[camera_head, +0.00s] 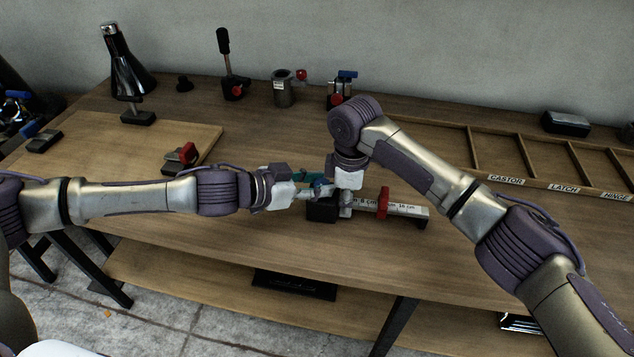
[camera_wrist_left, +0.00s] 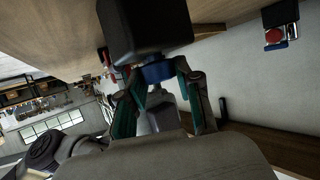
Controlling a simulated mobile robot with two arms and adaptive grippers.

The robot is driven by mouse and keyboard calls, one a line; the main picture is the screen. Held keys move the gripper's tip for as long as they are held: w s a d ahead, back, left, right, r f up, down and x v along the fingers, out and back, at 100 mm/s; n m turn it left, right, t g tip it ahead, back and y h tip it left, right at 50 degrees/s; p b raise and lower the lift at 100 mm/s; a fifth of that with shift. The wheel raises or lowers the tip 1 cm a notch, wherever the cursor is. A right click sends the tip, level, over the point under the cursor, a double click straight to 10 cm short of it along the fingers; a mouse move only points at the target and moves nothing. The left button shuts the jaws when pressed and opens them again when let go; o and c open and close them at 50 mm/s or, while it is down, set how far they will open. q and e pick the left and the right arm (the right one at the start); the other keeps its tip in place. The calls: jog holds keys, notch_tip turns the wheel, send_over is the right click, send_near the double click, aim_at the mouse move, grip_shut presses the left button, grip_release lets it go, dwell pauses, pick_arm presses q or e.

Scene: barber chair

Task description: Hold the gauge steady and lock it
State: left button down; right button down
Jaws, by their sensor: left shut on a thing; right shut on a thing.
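The gauge (camera_head: 408,209) lies on the workbench in the head view, a pale bar marked in cm with a black block (camera_head: 322,211) at its left end and a red piece (camera_head: 383,203) around the bar. My left gripper (camera_head: 313,190) is shut at a blue knob by the block. In the left wrist view, its teal fingers flank the blue knob (camera_wrist_left: 158,72), below the dark block (camera_wrist_left: 145,28). My right gripper (camera_head: 346,203) points down and is shut on the gauge near the block. Its fingertips and exact grip are partly hidden.
A sectioned wooden tray (camera_head: 458,142) with labels is at the back right. A wooden board (camera_head: 135,139) with a red-and-black clamp (camera_head: 181,157) is at left. A lever stand (camera_head: 233,86) and metal cup (camera_head: 284,92) stand behind. The bench (camera_head: 480,255) is clear right of the gauge.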

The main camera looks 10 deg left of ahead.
pick_arm(q)
jog(key=m+g+h, duration=0.1)
jog(key=m+g, duration=0.1)
jog(key=shift+w+r+m+h, duration=0.1)
jog(key=shift+w+m+h, duration=0.1)
jog(key=shift+m+h, duration=0.15)
jog(key=m+g, duration=0.1)
jog(key=g, duration=0.1)
jog(key=m+g+h, duration=0.1)
jog(key=m+g, duration=0.3)
jog(key=shift+w+a+m+g+h, duration=0.2)
jog(key=shift+w+m+g+h, duration=0.05)
jog(key=shift+w+g+h, duration=0.15)
jog(key=m+g, duration=0.2)
jog(key=m+g+y, duration=0.1)
jog(key=m+g, duration=0.2)
jog(key=shift+w+d+g, duration=0.15)
jog(key=shift+d+g, duration=0.05)
jog(key=shift+g, duration=0.1)
jog(key=shift+w+m+g+y, duration=0.1)
jog(key=shift+m+g+y, duration=0.55)
jog(key=shift+m+g, duration=0.55)
jog(key=shift+g, duration=0.1)
jog(key=c, duration=0.8)
grip_release()
jog(key=shift+a, duration=0.1)
jog(key=shift+a+t, duration=0.1)
jog(key=shift+t, duration=0.3)
